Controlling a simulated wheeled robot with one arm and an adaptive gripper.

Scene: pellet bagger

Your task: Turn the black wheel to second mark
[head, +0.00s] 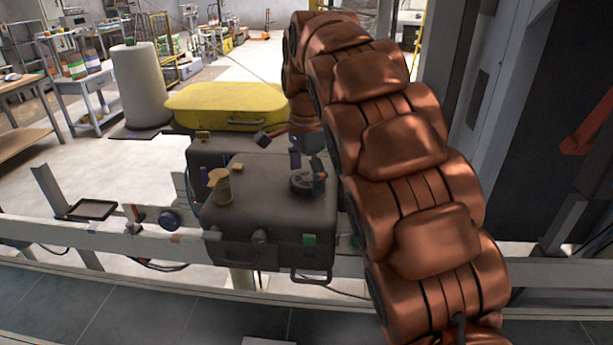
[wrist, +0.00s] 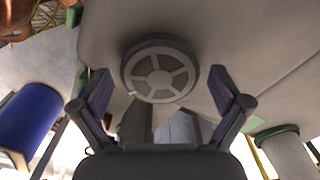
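The black wheel (head: 301,187) sits on top of a dark grey box (head: 262,225) in the head view. In the wrist view the wheel (wrist: 160,72) is a round dark disc with a paler spoked face, and a small light spot shows at its lower left rim. My gripper (wrist: 163,90) is open, with one finger to each side of the wheel and a visible gap on both sides. In the head view my gripper (head: 307,166) is at the wheel, partly hidden by my copper arm. I cannot make out any numbered marks.
A brass-coloured knob (head: 220,187) stands on the box left of the wheel. A green square (head: 309,239) and a handle (head: 311,277) are on its front. A yellow case (head: 228,106) lies behind. A black tray (head: 92,209) is at the left.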

